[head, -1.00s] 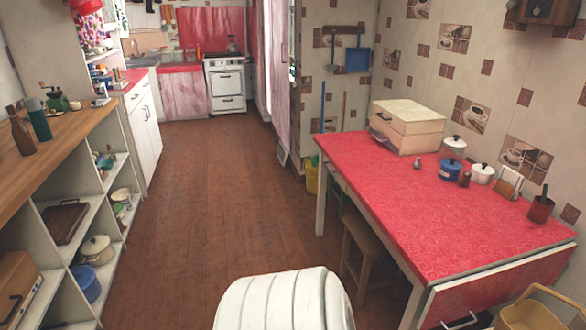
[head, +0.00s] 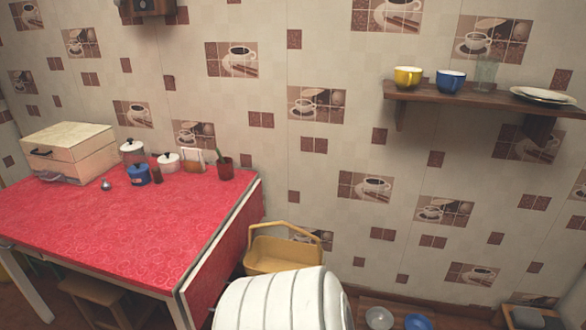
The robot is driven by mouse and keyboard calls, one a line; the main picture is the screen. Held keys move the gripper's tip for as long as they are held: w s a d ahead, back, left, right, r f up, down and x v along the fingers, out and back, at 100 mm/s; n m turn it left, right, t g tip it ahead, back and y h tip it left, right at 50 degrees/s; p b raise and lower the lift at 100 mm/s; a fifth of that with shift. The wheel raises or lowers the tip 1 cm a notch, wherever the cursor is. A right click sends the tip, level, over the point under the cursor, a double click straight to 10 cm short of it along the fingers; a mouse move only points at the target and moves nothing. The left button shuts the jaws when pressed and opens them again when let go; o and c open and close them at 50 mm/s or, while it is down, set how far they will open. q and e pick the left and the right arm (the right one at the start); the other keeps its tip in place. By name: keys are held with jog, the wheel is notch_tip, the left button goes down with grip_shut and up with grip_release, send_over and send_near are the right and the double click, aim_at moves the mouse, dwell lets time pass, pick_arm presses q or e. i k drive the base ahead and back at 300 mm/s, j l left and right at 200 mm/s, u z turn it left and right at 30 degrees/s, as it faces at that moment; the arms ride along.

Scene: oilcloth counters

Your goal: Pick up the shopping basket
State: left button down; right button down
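A yellow-tan basket with a raised handle (head: 272,254), which I take for the shopping basket, stands beyond the right end of the red table, close to the tiled wall. My own white ribbed body part hides its lower right side, and I cannot see what it rests on. Neither of my grippers is in view.
The red-topped table (head: 120,225) is on the left, with a cream box (head: 68,152), canisters and a dark red pot (head: 225,169) on it. A wooden wall shelf (head: 470,101) holds cups and plates. Bowls (head: 379,318) sit low at the bottom right.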

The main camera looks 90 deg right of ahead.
aim_at(265, 255)
jog(key=z, duration=2.75)
jog(key=i+l+u, duration=0.1)
jog(key=i+l, duration=0.15)
